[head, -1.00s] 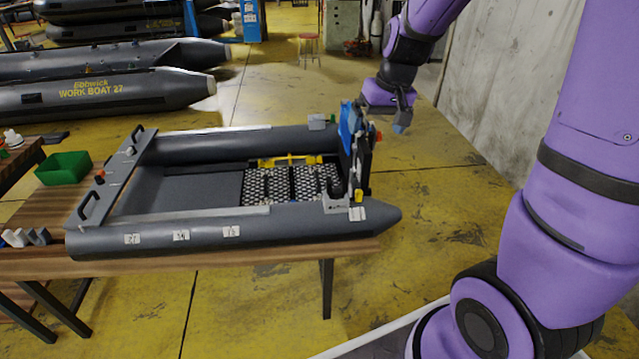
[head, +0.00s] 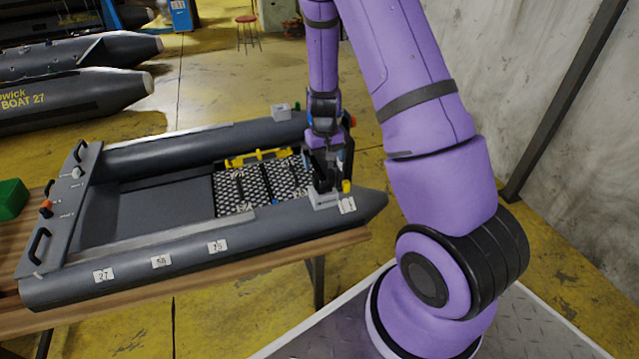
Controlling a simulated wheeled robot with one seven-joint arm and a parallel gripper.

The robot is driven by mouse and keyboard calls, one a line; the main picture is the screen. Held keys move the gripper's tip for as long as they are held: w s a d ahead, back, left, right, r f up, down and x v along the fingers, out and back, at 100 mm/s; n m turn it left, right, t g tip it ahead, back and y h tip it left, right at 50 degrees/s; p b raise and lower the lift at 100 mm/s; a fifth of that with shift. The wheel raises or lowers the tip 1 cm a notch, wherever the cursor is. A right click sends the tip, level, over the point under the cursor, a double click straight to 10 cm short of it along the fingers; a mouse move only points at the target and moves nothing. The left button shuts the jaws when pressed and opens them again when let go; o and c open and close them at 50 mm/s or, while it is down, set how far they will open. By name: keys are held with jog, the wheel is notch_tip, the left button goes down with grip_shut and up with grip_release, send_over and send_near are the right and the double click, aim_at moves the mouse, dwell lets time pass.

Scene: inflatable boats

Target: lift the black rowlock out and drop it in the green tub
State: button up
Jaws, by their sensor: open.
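The black rowlock (head: 323,186) sits in a grey block (head: 326,202) on the near tube of the grey boat (head: 130,265), near its pointed right end. My gripper (head: 322,162) points down just above the rowlock and partly hides it. The jaws are open; whether they stand around the rowlock or only over it, I cannot tell. The green tub (head: 12,199) stands at the left edge on the wooden table, partly cut off by the frame.
A yellow peg (head: 347,186) is close to the right of the rowlock. A yellow fitting (head: 258,157) lies beside the black-and-white floor panels (head: 262,184). The left board carries black handles (head: 40,246) and small knobs. A concrete wall (head: 570,150) stands at right.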

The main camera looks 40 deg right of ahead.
aim_at(323, 186)
jog(key=shift+s+a+f, duration=0.1)
jog(key=shift+f, duration=2.1)
jog(key=shift+s+a+f, duration=0.1)
jog(key=shift+f, duration=2.1)
jog(key=shift+c, duration=0.5)
jog(key=c, duration=1)
